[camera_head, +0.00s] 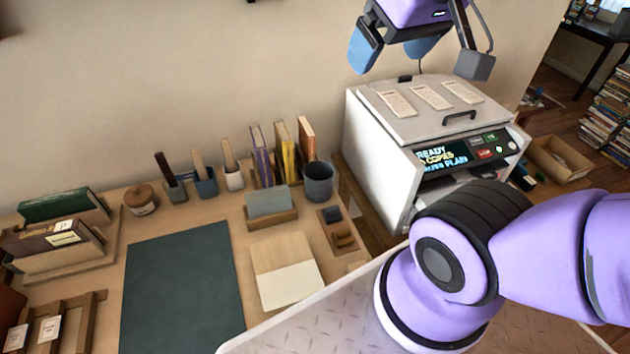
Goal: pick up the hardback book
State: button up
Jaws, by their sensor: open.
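Several books are in view, and I cannot tell for certain which one is the hardback book. At the left, a green book (62,205) and a dark brown book with a pale label (52,238) lie in a wooden holder. Upright purple (262,155), yellow (285,152) and orange (307,138) books stand in a row at the back of the desk. My gripper (420,58) is at the top of the view, raised near the copier, fingers apart and empty. It is well away from all the books.
A white copier (375,150) with paper slips on its lid stands right of the desk. A dark cup (318,182), brush pots (206,182), a round wooden jar (139,200) and a card holder (270,217) crowd the desk's back. The dark green mat (182,290) is clear.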

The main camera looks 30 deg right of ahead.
aim_at(73, 231)
jog(key=k+j, duration=0.1)
jog(key=j, duration=0.3)
jog(key=k+j, duration=0.1)
jog(key=j, duration=0.25)
jog(key=k+j+z, duration=0.1)
jog(key=j, duration=0.3)
jog(key=k+j, duration=0.15)
jog(key=j, duration=0.2)
jog(key=k+j, duration=0.1)
jog(key=j, duration=0.25)
jog(key=i+j+z, duration=0.1)
jog(key=j, duration=0.65)
jog(key=i+j+z, duration=0.1)
jog(key=j, duration=0.65)
jog(key=i+j+z, duration=0.1)
jog(key=i+j, duration=0.45)
jog(key=i, duration=0.05)
